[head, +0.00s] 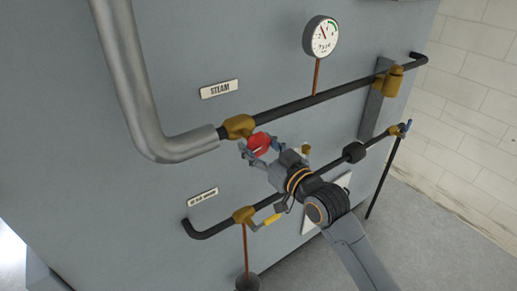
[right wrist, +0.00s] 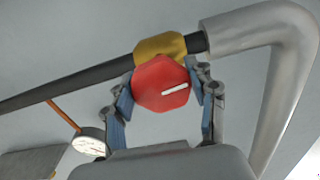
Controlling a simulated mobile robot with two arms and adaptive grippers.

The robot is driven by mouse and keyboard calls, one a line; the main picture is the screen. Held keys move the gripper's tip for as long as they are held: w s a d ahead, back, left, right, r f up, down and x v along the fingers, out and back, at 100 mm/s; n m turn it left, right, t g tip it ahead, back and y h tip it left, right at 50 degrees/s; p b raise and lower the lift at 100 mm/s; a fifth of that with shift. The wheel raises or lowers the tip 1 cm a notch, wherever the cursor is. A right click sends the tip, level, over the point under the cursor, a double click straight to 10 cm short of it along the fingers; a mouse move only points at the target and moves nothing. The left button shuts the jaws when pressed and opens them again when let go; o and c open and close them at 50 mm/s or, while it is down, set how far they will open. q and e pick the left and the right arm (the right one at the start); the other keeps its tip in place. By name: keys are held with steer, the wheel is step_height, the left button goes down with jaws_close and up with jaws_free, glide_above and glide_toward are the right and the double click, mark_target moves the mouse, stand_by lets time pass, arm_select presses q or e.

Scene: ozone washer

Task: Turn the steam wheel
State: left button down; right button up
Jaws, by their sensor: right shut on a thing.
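The steam wheel (head: 259,143) is a red knob on a brass valve (head: 238,126) in the upper black pipe, below the STEAM label (head: 219,89). My right gripper (head: 257,150) is at the wheel, its fingers on either side of it. In the right wrist view the red wheel (right wrist: 162,84) has a short white mark, tilted slightly up to the right. The gripper (right wrist: 163,95) is shut on the wheel there, and the brass valve (right wrist: 160,46) shows behind it. My left gripper is not in view.
A thick grey pipe (head: 133,85) bends into the upper line. A gauge (head: 321,36) stands above it. Below my right arm runs a lower black pipe (head: 209,231) with a brass valve and yellow handle (head: 272,219). Open floor (head: 440,215) lies at right.

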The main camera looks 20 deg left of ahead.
steer(key=n+b, duration=0.1)
steer(key=n, duration=0.5)
steer(key=shift+w+d+n, duration=0.1)
steer(key=shift+n, duration=0.2)
steer(key=n, duration=0.3)
steer(key=shift+r, duration=0.1)
steer(key=shift+w+n, duration=0.1)
steer(key=shift+n, duration=2.1)
steer(key=o, duration=1.2)
steer(key=shift+d, duration=0.1)
